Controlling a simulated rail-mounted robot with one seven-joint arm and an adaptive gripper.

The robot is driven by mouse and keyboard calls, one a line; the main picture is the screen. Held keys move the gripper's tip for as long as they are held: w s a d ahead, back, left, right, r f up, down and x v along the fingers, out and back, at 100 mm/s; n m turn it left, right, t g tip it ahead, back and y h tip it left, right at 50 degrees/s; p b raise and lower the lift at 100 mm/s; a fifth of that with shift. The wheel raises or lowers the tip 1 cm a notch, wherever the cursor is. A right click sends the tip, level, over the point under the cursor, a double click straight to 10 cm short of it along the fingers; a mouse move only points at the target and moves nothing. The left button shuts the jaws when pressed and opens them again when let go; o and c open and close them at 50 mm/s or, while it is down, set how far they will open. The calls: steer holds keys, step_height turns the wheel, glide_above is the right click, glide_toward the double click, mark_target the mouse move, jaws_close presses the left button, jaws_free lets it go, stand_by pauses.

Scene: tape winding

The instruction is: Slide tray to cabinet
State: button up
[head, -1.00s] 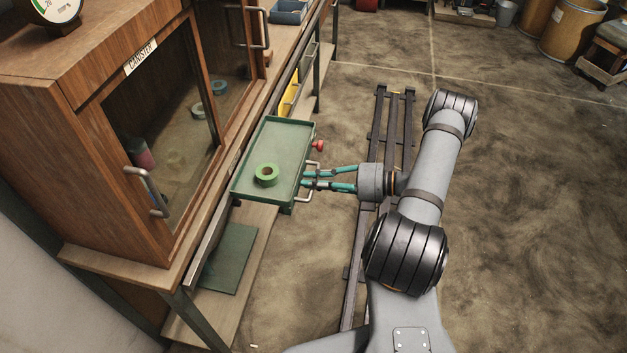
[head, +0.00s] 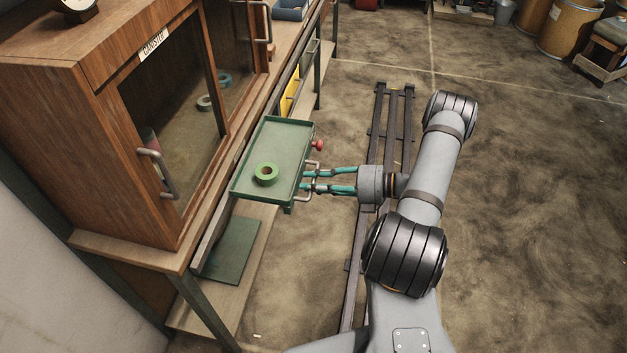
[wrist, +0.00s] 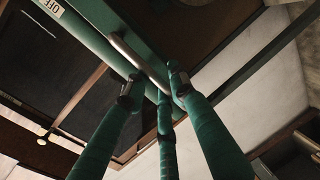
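The green tray (head: 290,140) sits level at the front edge of the wooden workbench, before the glass-doored cabinet (head: 125,105) labelled "CANISTER". A green tape roll (head: 266,174) lies in it. My gripper (head: 318,180) is at the tray's right side, its teal fingers closed around the metal handle (head: 303,190). In the wrist view the fingertips (wrist: 155,85) are on both sides of the handle (wrist: 135,58), with the third finger between them. The exact finger contact is partly hidden.
A red knob (head: 318,146) is on the tray side, beyond my fingers. A green plate (head: 232,252) lies on the lower shelf. Dark floor rails (head: 388,130) run under my arm. Drums (head: 568,28) stand far right; open floor lies right of the rails.

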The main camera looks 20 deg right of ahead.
steer(key=shift+o, duration=0.5)
steer(key=shift+w, duration=0.1)
steer(key=shift+d+r, duration=0.1)
steer(key=shift+d, duration=0.05)
steer(key=v, duration=1.1)
steer(key=shift+s+d, duration=0.2)
steer(key=shift+d, duration=0.05)
steer(key=shift+a, duration=0.1)
